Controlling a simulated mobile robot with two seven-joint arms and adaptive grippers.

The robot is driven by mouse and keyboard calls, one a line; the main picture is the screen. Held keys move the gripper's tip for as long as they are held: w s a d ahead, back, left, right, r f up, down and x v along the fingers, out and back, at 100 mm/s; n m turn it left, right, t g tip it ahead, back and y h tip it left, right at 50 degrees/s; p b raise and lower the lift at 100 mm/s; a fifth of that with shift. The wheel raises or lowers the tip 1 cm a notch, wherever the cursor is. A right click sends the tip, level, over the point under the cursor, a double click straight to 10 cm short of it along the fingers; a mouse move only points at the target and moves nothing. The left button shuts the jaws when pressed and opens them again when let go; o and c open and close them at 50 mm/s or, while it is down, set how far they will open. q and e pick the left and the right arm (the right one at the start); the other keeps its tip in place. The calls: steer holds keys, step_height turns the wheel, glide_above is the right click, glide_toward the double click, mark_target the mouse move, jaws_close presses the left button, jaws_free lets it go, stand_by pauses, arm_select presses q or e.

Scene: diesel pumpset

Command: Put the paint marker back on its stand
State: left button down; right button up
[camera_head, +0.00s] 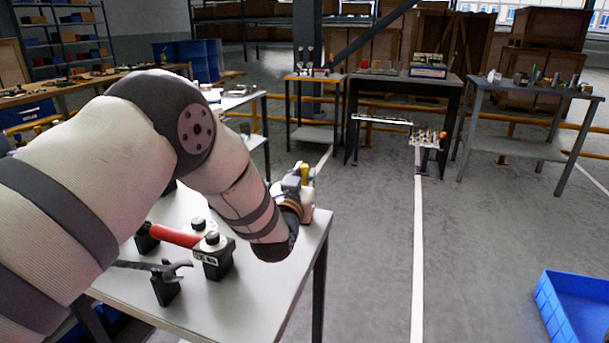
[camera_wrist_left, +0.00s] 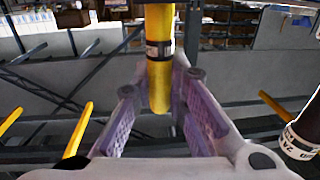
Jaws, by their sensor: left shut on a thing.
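The paint marker is a yellow cylinder (camera_wrist_left: 159,85) with a dark, labelled band. It stands roughly upright in the left wrist view, between the two ridged finger pads. My left gripper (camera_wrist_left: 160,98) is shut on it. In the head view the gripper (camera_head: 300,187) is small and partly hidden by my own wrist, over the far right corner of the near table (camera_head: 255,300). The yellow top of the marker (camera_head: 304,172) shows there. I cannot make out the marker's stand in either view. My right gripper is not in view.
On the near table stand a black block with a white label (camera_head: 212,262), a red-handled tool (camera_head: 175,236) and pliers on a holder (camera_head: 165,288). A dark labelled cylinder (camera_wrist_left: 302,130) is close at the wrist view's right. A blue crate (camera_head: 575,310) sits on the floor.

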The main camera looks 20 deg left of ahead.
arm_select(q)
steer(key=shift+f, duration=0.7)
steer(key=c, duration=1.5)
jaws_free()
steer(key=s, duration=0.8)
steer(key=s+d, duration=0.1)
steer(key=s, duration=0.3)
